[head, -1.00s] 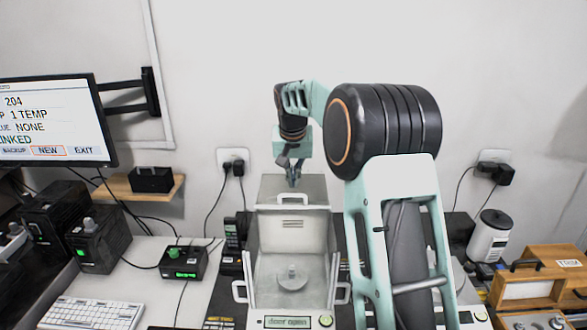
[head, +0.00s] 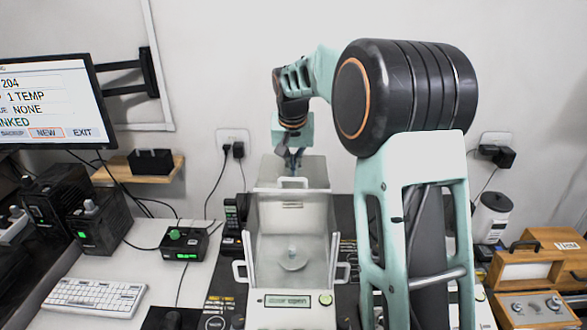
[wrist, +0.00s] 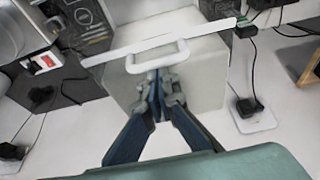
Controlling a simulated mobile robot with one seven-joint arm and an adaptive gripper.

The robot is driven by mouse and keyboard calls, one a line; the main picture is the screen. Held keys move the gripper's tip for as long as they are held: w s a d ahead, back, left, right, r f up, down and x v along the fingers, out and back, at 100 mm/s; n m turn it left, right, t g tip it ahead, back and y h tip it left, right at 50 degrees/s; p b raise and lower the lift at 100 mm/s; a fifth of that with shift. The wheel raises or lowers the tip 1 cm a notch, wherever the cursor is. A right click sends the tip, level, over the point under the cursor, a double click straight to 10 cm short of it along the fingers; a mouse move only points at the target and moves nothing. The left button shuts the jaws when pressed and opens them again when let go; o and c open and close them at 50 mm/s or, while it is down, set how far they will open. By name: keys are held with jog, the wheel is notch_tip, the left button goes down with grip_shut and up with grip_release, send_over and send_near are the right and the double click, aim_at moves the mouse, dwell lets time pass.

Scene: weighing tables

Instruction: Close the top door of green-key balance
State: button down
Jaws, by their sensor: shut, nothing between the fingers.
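The balance with the green key (head: 326,299) stands in front of me, and its display (head: 287,300) reads "door open". Its glass chamber (head: 268,235) shows a round pan (head: 292,260) inside. The top door's white handle (head: 293,183) is at the back of the chamber top, and the door appears slid back. In the wrist view the door (wrist: 110,55) is a thin white bar with its handle (wrist: 158,55) just beyond my fingertips. My gripper (head: 296,163) is shut and empty, pointing down behind the handle. I cannot tell whether it touches it.
A small box with a green knob (head: 184,243) and a keyboard (head: 95,296) are at left. A monitor (head: 45,105) is on the wall. At right are a white jar (head: 492,220) and wooden cases (head: 525,275). The wall is close behind the balance.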

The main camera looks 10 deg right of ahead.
jog(key=s+a+b, duration=0.3)
jog(key=s+b, duration=0.3)
jog(key=s, duration=0.9)
jog(key=shift+s+b, duration=0.35)
jog(key=shift+f, duration=0.15)
jog(key=shift+a, duration=0.1)
